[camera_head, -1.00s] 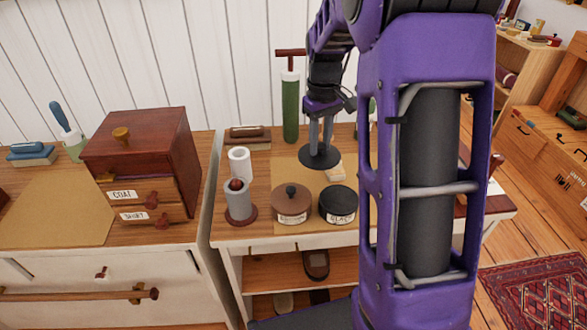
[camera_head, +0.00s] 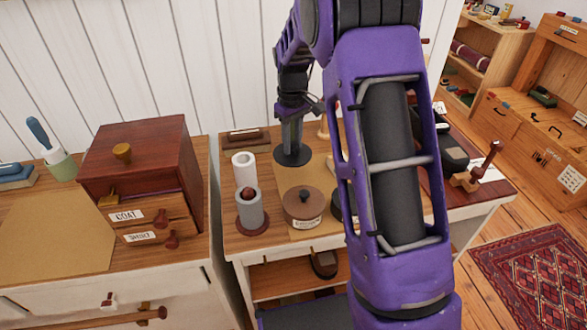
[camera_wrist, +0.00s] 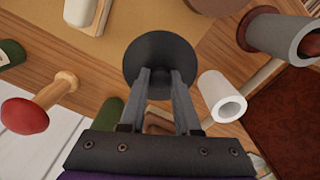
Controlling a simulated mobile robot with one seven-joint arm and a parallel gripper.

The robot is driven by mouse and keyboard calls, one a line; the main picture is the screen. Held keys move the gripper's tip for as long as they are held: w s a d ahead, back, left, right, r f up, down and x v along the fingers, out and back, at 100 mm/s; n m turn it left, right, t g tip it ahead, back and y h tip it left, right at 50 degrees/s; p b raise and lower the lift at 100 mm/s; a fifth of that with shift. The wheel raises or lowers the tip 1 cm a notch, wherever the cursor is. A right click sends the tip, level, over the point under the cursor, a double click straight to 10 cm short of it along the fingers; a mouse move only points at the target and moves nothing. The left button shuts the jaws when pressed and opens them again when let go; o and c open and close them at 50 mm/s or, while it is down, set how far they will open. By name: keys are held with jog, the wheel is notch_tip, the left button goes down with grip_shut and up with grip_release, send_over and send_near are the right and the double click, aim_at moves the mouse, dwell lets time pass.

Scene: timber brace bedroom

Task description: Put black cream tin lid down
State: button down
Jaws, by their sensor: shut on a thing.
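The black tin lid (camera_head: 292,156) is a flat dark disc held in my gripper (camera_head: 291,143). In the wrist view the lid (camera_wrist: 158,52) sits between the tips of my gripper (camera_wrist: 160,80), which is shut on it. In the head view the lid is over the back of the table, behind the brown tin; I cannot tell whether it touches the table top. The black cream tin (camera_head: 342,204) stands right of the brown tin, mostly hidden behind my arm.
The brown lidded tin (camera_head: 303,206) stands on a tan mat (camera_head: 309,178). A grey cylinder on a red-brown base (camera_head: 251,210) and a white roll (camera_head: 244,169) stand to its left. A brush (camera_head: 246,138) lies behind. A wooden box (camera_head: 140,165) is farther left.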

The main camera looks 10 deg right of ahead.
aim_at(293, 144)
notch_tip(293, 144, down, 8)
jog(key=shift+r+b, duration=0.25)
jog(key=shift+b, duration=0.1)
jog(key=shift+f, duration=0.15)
jog(key=c, duration=0.6)
grip_release()
notch_tip(293, 144, up, 12)
jog(key=shift+r+p, duration=0.2)
jog(key=shift+p, duration=0.5)
